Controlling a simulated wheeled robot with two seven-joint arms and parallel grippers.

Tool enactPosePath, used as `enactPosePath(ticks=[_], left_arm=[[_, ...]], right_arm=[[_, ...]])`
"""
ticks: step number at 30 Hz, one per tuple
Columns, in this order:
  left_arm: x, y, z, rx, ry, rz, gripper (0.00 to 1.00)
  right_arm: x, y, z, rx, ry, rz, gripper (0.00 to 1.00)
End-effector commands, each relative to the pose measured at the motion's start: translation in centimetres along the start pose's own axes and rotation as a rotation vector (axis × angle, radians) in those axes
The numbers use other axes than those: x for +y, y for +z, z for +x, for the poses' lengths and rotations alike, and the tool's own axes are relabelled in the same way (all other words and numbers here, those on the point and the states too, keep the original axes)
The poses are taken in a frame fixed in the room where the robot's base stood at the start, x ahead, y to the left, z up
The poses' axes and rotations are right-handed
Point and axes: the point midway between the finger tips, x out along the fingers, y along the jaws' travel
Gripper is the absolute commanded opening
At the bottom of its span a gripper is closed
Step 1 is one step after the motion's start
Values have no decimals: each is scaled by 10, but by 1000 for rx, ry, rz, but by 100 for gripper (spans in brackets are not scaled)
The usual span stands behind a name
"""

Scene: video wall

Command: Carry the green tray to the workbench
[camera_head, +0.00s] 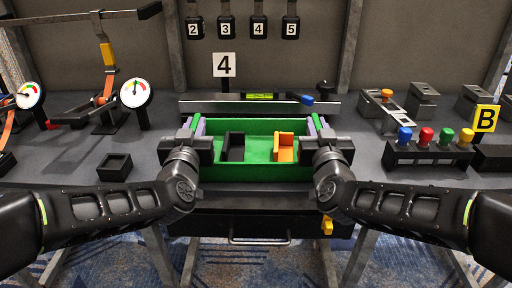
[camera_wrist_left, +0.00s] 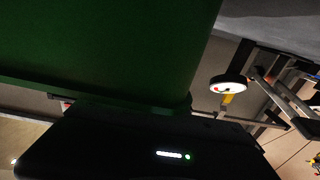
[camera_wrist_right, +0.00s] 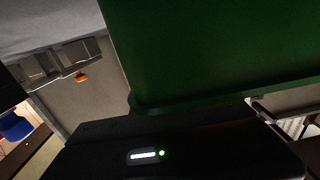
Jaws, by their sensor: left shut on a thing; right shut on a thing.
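The green tray (camera_head: 258,180) is in the middle of the head view, at the front edge of the grey workbench (camera_head: 360,135). It looks level. A black open block (camera_head: 234,147) and an orange block (camera_head: 285,147) are in it. My left gripper (camera_head: 203,141) is shut on the tray's left side, by a purple handle (camera_head: 199,126). The tray's green wall fills much of the left wrist view (camera_wrist_left: 95,50) and right wrist view (camera_wrist_right: 215,50). Whether its underside touches the bench is hidden.
A metal rail with a level (camera_head: 260,97) and the "4" sign (camera_head: 224,65) stand behind the tray. A small black box (camera_head: 115,166) and gauges (camera_head: 136,93) are at left. A rack of coloured knobs (camera_head: 432,153) is at right. A drawer handle (camera_head: 260,241) is below.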

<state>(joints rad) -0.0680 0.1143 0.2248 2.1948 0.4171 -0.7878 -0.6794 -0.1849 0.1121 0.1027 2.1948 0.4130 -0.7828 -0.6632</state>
Motion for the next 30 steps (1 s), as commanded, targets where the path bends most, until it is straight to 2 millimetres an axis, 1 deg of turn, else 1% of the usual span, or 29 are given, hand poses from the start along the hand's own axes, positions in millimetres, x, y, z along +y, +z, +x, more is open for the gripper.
enactPosePath(ticks=[8,14,17,24,30], left_arm=[[0,0,0,0,0,0,0],[0,-6,0,2,0,0,0],[0,-14,0,2,0,0,0],[0,-39,0,2,0,0,0],[0,-51,0,2,0,0,0]], right_arm=[[0,0,0,0,0,0,0],[0,-6,0,2,0,0,0],[0,-14,0,3,0,0,0],[0,-39,0,2,0,0,0],[0,-51,0,2,0,0,0]])
